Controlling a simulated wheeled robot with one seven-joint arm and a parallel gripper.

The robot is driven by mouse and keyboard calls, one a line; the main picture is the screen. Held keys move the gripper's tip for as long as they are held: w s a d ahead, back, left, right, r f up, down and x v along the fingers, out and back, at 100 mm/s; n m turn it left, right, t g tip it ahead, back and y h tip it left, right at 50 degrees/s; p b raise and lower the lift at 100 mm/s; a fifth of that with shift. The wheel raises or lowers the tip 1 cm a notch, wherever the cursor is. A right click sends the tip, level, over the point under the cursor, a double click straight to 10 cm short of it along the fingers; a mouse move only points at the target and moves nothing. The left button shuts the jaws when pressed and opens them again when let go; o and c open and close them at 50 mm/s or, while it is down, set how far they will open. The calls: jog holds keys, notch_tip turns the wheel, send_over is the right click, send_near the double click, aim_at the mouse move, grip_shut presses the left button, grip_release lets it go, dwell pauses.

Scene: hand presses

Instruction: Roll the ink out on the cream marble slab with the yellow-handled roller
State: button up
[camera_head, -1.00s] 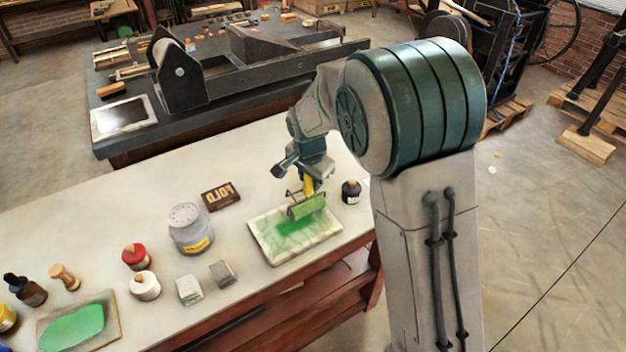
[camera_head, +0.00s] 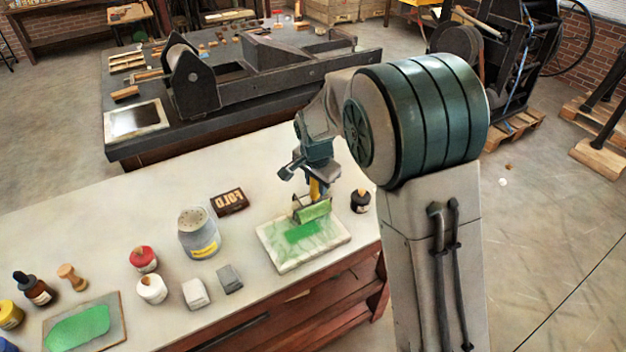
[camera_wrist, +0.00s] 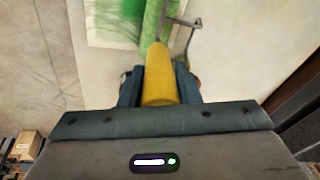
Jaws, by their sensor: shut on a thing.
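The cream marble slab (camera_head: 290,262) lies near the bench's right end, with a green ink patch (camera_head: 300,232) and thin green streaks across it. My gripper (camera_head: 316,180) is shut on the yellow handle of the roller (camera_wrist: 158,75). The green-coated roller drum (camera_head: 314,211) is at the slab's far side, by the edge of the ink patch; I cannot tell whether it touches. In the wrist view the slab (camera_wrist: 95,25) shows at the top, with green ink beside the roller's metal frame.
A black ink bottle (camera_head: 360,201) stands close right of the slab. Another slab with green ink (camera_head: 112,338) lies at the front left.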

jog(key=shift+s+d+b, duration=1.3)
jog(key=shift+s+d, duration=1.25)
jog(key=shift+s, duration=1.25)
jog(key=w+a+p, duration=0.2)
jog(key=w+a, duration=0.4)
jog(key=w, duration=0.3)
jog(key=shift+w+a, duration=0.25)
jog(key=shift+w, duration=0.1)
jog(key=s+d+b, duration=0.4)
jog(key=s+d, duration=0.2)
jog(key=s, duration=0.3)
jog(key=shift+s+d, duration=0.3)
jog(key=shift+r, duration=0.1)
